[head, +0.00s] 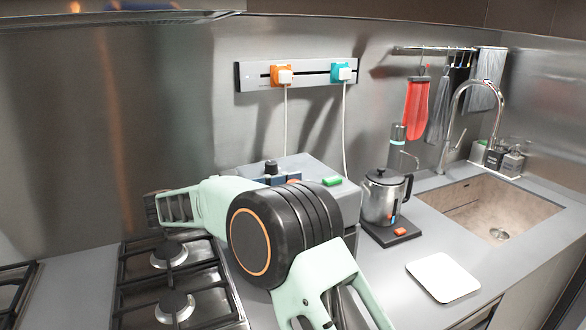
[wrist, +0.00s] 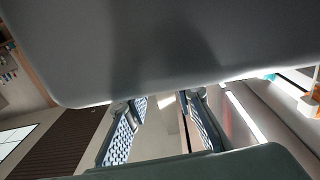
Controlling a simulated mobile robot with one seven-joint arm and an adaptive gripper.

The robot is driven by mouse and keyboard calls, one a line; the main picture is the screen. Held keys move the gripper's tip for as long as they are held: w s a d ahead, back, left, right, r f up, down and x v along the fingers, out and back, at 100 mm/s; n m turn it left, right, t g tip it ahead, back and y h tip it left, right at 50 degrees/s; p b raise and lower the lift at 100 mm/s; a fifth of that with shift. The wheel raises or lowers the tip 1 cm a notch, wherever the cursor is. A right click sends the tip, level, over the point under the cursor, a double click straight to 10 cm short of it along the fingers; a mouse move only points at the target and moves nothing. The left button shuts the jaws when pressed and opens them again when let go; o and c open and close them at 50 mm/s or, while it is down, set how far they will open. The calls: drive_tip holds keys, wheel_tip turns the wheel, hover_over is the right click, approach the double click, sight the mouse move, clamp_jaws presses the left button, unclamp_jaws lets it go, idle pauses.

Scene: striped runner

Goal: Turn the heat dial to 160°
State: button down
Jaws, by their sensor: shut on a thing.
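A grey box-shaped appliance (head: 318,165) stands on the counter against the steel back wall, with a green piece (head: 331,181) on its top. My mint and black arm covers most of its front. The heat dial's face and marks are hidden, so I cannot read its setting. In the wrist view, my gripper (wrist: 163,146) shows two fingers with blue-grey textured pads, a gap apart. A large grey surface fills the top of that view.
A steel kettle (head: 384,196) stands on a dark base right of the appliance. A white board (head: 443,276) lies on the counter before the sink (head: 500,210). A gas hob (head: 170,285) is at left. Two plugs, orange (head: 281,75) and teal (head: 341,73), hang cords behind the appliance.

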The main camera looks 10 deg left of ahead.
drive_tip(key=shift+r+m+g+h+p, duration=0.15)
drive_tip(key=shift+m+g+h+p, duration=0.85)
drive_tip(key=shift+p, duration=0.9)
drive_tip(key=shift+g+p, duration=0.3)
drive_tip(key=shift+g, duration=0.2)
drive_tip(key=shift+f+m+g+p, duration=0.3)
drive_tip(key=shift+m+g+p, duration=0.2)
drive_tip(key=shift+g+p, duration=0.35)
drive_tip(key=c, duration=1.6)
unclamp_jaws()
drive_tip(key=shift+d, duration=0.1)
drive_tip(key=shift+r+t, duration=0.1)
drive_tip(key=shift+t, duration=0.15)
drive_tip(key=shift+r, duration=0.1)
wheel_tip(320, 180, up, 10)
drive_tip(key=shift+f, duration=0.1)
